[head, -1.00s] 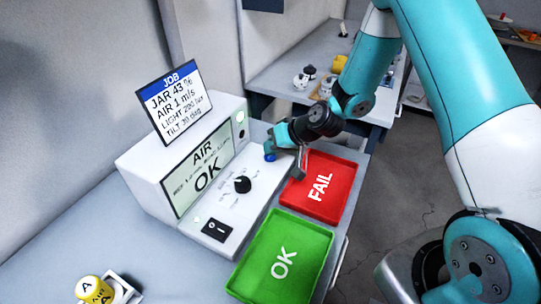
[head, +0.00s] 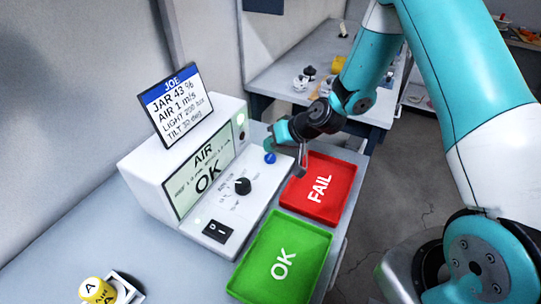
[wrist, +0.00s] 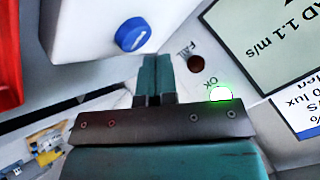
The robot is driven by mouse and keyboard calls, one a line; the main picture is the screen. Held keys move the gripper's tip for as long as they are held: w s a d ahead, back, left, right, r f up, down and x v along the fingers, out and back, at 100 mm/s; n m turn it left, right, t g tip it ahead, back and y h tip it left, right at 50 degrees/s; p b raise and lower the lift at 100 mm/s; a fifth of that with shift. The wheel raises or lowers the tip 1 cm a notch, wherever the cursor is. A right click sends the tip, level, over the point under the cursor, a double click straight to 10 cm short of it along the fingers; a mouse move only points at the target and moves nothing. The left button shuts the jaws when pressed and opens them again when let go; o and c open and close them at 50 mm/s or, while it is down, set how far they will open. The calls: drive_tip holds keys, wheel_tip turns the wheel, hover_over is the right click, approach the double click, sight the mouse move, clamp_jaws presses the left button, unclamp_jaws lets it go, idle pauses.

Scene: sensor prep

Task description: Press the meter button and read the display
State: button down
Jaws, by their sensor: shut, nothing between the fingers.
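The white meter (head: 150,190) stands on the bench. Its display (head: 205,172) reads "AIR" and "OK", with a small line between. In the wrist view, the part of the display (wrist: 260,30) in sight ends in "AD 1.1 m/s". The round blue button (head: 270,157) is on the right end of the meter's low front; it also shows in the wrist view (wrist: 133,35). The green OK lamp (wrist: 221,93) is lit and the FAIL lamp (wrist: 196,64) is dark. My gripper (head: 303,165) is shut and empty, apart from the button and to its right in the head view.
A job card (head: 178,103) on the meter lists JAR, AIR, LIGHT and TILT values. A black knob (head: 242,186) and rocker switch (head: 217,231) sit on the front. Red FAIL (head: 330,207) and green OK (head: 262,274) trays lie beside it. A yellow sensor (head: 97,290) is at bottom left.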

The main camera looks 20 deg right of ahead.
drive_tip(key=shift+r, duration=0.15)
wheel_tip(320, 180, up, 5)
drive_tip(key=p, duration=0.3)
drive_tip(key=shift+p, duration=0.3)
idle(0.5)
wheel_tip(320, 180, up, 6)
drive_tip(key=n+g, duration=0.1)
drive_tip(key=n, duration=0.1)
hover_over(271, 156)
drive_tip(key=s+a, duration=0.3)
drive_tip(key=s+a+r+n+g, duration=0.2)
drive_tip(key=s+a+r, duration=0.1)
drive_tip(key=s+r, duration=0.4)
drive_tip(key=s+r+g+h, duration=0.1)
drive_tip(key=s+r, duration=0.1)
drive_tip(key=s, duration=0.4)
drive_tip(key=s+r+n+g, duration=0.1)
drive_tip(key=s+r, duration=0.2)
drive_tip(key=s, duration=0.3)
drive_tip(key=s+d+r+n+g+h, duration=0.1)
drive_tip(key=s+r, duration=0.1)
drive_tip(key=s, duration=0.5)
drive_tip(key=shift+r+h, duration=0.3)
drive_tip(key=shift+r, duration=0.05)
